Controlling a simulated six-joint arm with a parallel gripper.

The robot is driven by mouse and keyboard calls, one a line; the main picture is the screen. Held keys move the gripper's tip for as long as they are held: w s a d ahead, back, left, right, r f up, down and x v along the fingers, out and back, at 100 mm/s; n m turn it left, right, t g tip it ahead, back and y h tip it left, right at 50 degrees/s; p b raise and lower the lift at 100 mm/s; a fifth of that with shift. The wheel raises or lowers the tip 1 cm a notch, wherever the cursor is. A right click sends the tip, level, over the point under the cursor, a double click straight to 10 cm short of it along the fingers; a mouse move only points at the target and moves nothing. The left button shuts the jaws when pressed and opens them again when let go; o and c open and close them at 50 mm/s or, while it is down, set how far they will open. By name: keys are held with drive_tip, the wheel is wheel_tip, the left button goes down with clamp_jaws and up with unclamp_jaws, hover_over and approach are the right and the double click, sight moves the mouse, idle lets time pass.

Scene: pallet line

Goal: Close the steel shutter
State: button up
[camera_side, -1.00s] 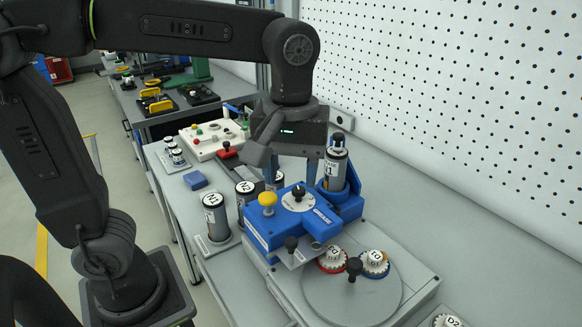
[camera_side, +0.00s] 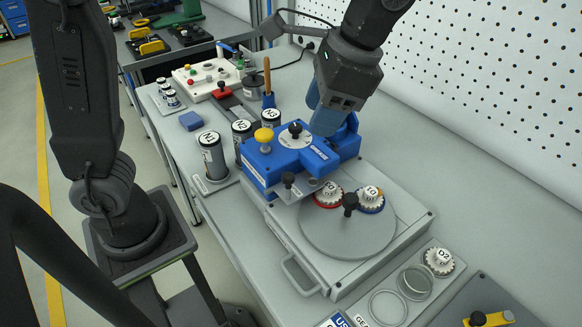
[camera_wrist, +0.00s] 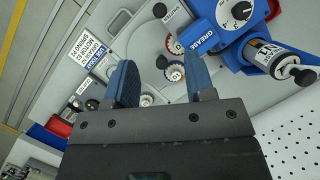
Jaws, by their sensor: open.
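The steel shutter, a small flat plate (camera_side: 303,191) with a black knob, sticks out at the front of the blue grease unit (camera_side: 322,160). Its near end is clear of the unit, beside the round grey turntable (camera_side: 345,240). A black knob, seemingly the shutter's, shows near the top edge in the wrist view (camera_wrist: 160,10). My gripper (camera_side: 322,122) is open and empty, behind and above the grease unit, not touching the shutter. In the wrist view its blue fingers (camera_wrist: 160,72) stand apart, with gears and the turntable beyond them.
Two labelled gears (camera_side: 369,197) and a black knob (camera_side: 350,203) stand on the turntable. A yellow knob (camera_side: 264,137) and black dial (camera_side: 296,130) top the unit. Cylinders (camera_side: 212,155) stand left; a pegboard wall (camera_side: 500,100) bounds the right.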

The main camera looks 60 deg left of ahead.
sight(289, 175)
drive_tip(key=s+a+f+m, duration=0.1)
drive_tip(key=f, duration=0.3)
drive_tip(key=s+a+f, duration=0.1)
drive_tip(key=f, duration=0.3)
drive_tip(key=s+a+f+m, duration=0.1)
drive_tip(key=f, duration=0.4)
drive_tip(key=shift+s+m+y, duration=0.1)
drive_tip(key=shift+m+y, duration=0.2)
drive_tip(key=shift+c, duration=0.3)
clamp_jaws()
